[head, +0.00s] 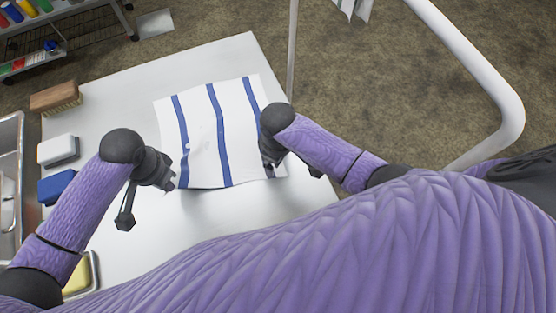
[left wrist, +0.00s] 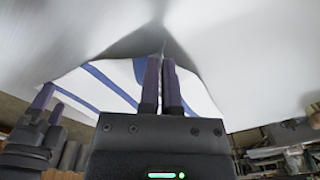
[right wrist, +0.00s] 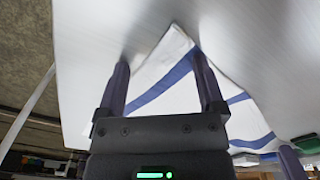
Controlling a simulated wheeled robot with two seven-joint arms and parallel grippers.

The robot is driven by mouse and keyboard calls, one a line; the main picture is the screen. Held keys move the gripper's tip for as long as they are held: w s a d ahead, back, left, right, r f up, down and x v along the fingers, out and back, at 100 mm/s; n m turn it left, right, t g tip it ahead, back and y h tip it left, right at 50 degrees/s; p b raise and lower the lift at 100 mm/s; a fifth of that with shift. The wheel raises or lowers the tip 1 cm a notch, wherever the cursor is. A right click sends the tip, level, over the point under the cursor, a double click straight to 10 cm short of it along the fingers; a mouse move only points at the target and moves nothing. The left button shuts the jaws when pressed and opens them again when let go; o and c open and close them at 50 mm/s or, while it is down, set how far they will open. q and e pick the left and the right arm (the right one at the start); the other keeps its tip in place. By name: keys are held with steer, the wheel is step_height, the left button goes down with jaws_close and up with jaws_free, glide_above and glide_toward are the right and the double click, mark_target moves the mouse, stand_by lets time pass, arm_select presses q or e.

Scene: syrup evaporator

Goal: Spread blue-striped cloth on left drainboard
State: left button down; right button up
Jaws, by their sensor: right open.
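The white cloth with blue stripes (head: 202,150) lies spread on the pale drainboard (head: 100,200), its near edge slightly raised or wavy. My left gripper (head: 172,184) is at the cloth's near left corner. In the left wrist view its fingers (left wrist: 162,85) are nearly together, with the cloth's corner running in between the tips. My right gripper (head: 276,168) is at the near right part of the cloth, partly hidden by its own wrist. In the right wrist view its fingers (right wrist: 160,85) are wide apart, with a cloth corner (right wrist: 176,45) between them, not gripped.
A wooden brush (head: 56,98), a white block (head: 57,150) and a blue block (head: 57,187) stand along the drainboard's left side. A yellow sponge (head: 77,277) is in a tray at lower left. A steel sink (head: 10,170) adjoins at left. A white rail (head: 480,70) curves at right.

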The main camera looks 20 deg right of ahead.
steer(key=shift+c, duration=0.2)
steer(key=shift+d, duration=0.1)
jaws_close()
stand_by(0.4)
steer(key=shift+s, duration=0.1)
step_height(320, 180, up, 5)
stand_by(0.4)
